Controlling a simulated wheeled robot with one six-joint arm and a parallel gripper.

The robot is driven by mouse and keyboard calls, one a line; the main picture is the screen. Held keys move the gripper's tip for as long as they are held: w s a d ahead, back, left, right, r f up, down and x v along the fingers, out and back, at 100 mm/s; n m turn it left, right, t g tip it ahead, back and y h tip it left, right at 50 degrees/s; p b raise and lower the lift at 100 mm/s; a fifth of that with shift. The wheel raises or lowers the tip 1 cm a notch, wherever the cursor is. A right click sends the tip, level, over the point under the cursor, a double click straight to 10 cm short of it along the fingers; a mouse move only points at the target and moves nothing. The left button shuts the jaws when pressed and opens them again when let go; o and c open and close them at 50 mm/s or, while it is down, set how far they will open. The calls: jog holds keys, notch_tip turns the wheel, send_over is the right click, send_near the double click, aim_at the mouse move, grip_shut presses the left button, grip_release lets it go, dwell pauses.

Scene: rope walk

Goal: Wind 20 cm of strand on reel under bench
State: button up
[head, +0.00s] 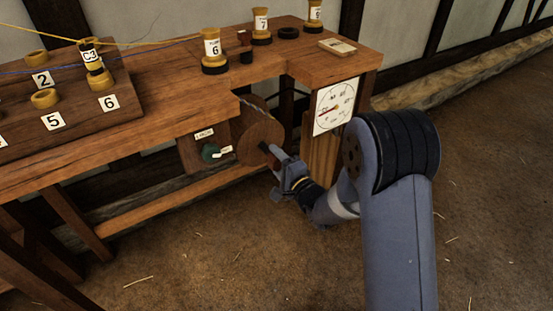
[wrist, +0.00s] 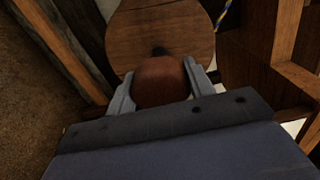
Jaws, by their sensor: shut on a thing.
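The wooden reel (head: 260,131) hangs under the bench (head: 180,88), its round face toward me. In the wrist view the reel disc (wrist: 160,32) fills the top middle. My gripper (head: 277,163) is at the lower right of the reel. In the wrist view it is shut on a rounded brown crank handle (wrist: 160,82), one finger on each side. The handle stands in front of the disc. A twisted strand (head: 252,103) runs down to the reel; in the wrist view a blue and yellow piece of strand (wrist: 224,15) shows right of the disc.
A dial gauge (head: 335,107) hangs at the bench's right end. A green knob (head: 210,152) sits on a panel left of the reel. Labelled bobbins (head: 213,50) and a numbered board (head: 70,105) are on top. The floor at right is clear.

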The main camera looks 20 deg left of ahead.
jog(key=m+p, duration=0.1)
jog(key=m, duration=0.3)
jog(key=shift+r+m, duration=0.15)
jog(key=shift+m, duration=0.15)
jog(key=shift+w+m+p, duration=0.1)
jog(key=shift+m+p, duration=0.35)
jog(key=shift+m, duration=1.25)
jog(key=shift+m, duration=0.3)
jog(key=o, duration=1)
jog(key=shift+c, duration=0.2)
jog(key=p+v, duration=0.1)
jog(key=v, duration=0.9)
jog(key=shift+s+d+p, duration=0.25)
jog(key=shift+s+p, duration=0.1)
jog(key=shift+a, duration=0.1)
